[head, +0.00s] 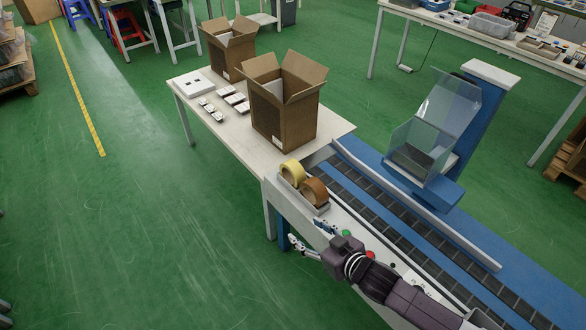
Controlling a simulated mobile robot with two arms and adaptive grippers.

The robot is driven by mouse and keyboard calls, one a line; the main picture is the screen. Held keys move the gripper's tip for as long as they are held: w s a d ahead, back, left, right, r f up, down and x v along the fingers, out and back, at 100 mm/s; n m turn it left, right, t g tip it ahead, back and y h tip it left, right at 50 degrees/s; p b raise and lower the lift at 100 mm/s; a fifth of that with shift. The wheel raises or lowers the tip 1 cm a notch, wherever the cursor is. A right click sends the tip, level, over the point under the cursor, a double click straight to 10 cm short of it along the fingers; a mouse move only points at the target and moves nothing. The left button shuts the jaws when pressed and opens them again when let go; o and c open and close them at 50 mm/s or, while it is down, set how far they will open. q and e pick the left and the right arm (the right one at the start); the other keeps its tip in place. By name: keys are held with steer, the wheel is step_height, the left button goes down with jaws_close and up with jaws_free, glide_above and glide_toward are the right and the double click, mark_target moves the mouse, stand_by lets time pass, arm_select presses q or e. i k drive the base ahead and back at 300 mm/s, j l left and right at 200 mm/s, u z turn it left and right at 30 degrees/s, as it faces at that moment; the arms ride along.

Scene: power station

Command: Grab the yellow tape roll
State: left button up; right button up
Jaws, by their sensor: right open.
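The yellow tape roll (293,167) stands on its edge in a small grey holder (322,211) at the near end of the conveyor. A brown tape roll (320,186) stands right beside it, nearer to me. My right gripper (307,236) is open, its fingers spread, and looks empty. It is below the holder in the picture, apart from both rolls. Its arm comes in from the lower right. My left gripper is not in view.
A conveyor (400,206) with blue sides runs to the lower right, with a clear-shielded machine (433,128) beside it. Two open cardboard boxes, a near one (283,112) and a far one (226,52), stand on a white table (226,128). Green floor (150,220) is free at left.

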mark_target(292, 170)
steer(key=i+l, duration=0.1)
steer(key=i, duration=0.35)
steer(key=i+l, duration=0.15)
steer(key=i, duration=0.35)
